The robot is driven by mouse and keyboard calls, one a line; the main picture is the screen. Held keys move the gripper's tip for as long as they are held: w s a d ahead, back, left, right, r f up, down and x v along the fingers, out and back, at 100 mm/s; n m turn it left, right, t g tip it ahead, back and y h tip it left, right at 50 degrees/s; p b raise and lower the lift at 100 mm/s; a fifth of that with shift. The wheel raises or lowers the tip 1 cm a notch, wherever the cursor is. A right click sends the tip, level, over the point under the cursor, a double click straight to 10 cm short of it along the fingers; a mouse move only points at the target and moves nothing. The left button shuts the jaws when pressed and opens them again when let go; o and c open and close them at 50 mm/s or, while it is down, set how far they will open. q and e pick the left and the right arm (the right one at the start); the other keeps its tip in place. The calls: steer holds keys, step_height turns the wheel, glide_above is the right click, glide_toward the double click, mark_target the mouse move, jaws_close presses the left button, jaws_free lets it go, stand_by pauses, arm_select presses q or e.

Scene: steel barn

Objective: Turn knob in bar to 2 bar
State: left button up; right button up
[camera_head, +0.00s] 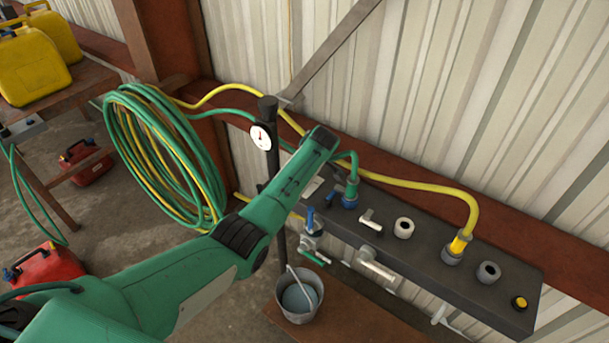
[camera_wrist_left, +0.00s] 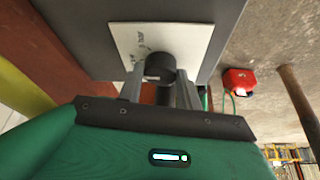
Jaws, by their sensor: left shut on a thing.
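A dark round knob (camera_wrist_left: 158,66) sits on a white scale plate (camera_wrist_left: 190,42) in the left wrist view. My left gripper (camera_wrist_left: 160,88) is shut on the knob, with one finger on each side of it. The plate has small dark markings that I cannot read, and I cannot tell the knob's setting. In the head view my left arm hides the knob and the gripper's fingers; a bit of the white plate (camera_head: 312,187) shows beside the arm, on the dark panel (camera_head: 420,255). My right gripper is in neither view.
A round white gauge (camera_head: 261,137) on a dark post stands just left of my arm's end. Hoses and several fittings line the panel. A bucket (camera_head: 299,296) stands below it. A coiled hose (camera_head: 165,150) hangs at left.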

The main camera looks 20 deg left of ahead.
arm_select(q)
steer(key=o, duration=1)
steer(key=b+v, duration=0.3)
steer(key=v, duration=1)
steer(key=shift+s+d+r, duration=0.15)
steer(key=shift+r, duration=0.2)
steer(key=shift+f, duration=0.1)
